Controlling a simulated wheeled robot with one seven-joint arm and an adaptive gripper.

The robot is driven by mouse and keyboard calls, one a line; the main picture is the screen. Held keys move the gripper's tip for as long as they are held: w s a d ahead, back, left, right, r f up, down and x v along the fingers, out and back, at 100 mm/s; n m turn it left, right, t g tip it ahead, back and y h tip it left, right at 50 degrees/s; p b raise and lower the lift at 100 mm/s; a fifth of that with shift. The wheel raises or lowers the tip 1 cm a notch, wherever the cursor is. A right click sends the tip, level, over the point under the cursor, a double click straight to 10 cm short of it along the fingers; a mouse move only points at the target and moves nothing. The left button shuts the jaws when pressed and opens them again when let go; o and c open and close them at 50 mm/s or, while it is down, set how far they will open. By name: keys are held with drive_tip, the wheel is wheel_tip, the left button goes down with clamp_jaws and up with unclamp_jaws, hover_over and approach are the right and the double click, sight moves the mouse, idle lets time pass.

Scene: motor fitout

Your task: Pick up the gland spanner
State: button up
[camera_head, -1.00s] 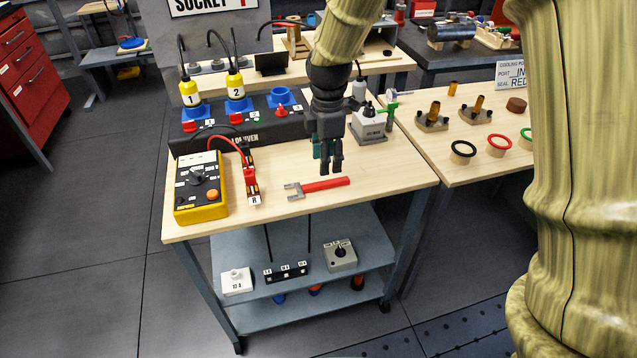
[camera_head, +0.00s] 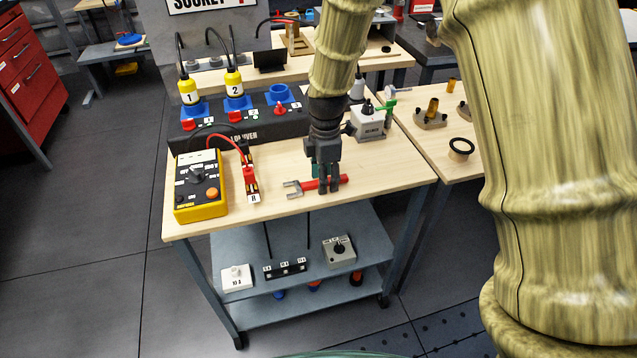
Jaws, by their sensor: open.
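The gland spanner (camera_head: 307,186) has a red handle and a grey forked head at its left end. It lies flat on the light wooden bench top (camera_head: 275,204), near the front edge. My gripper (camera_head: 328,189) points down over the middle of the red handle, its dark fingers open. The fingers cover part of the handle, and the handle's right end shows beyond them. I cannot tell whether the fingers touch it.
A yellow multimeter (camera_head: 200,186) with red and black probes (camera_head: 250,184) lies to the left. Behind stand a dark panel with blue sockets (camera_head: 238,106) and a grey box (camera_head: 369,123). A shelf (camera_head: 225,263) below holds small boxes. Bench space right of the spanner is clear.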

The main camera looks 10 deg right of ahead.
clamp_jaws()
drive_tip(key=shift+r, duration=0.1)
drive_tip(key=shift+r+b, duration=0.4)
drive_tip(key=shift+r, duration=1.35)
drive_tip(key=s+a+r+b, duration=0.1)
drive_tip(key=s+b, duration=0.1)
drive_tip(key=s, duration=1.4)
drive_tip(key=shift+a+r, duration=0.2)
drive_tip(key=shift+a, duration=0.15)
drive_tip(key=c, duration=0.8)
unclamp_jaws()
clamp_jaws()
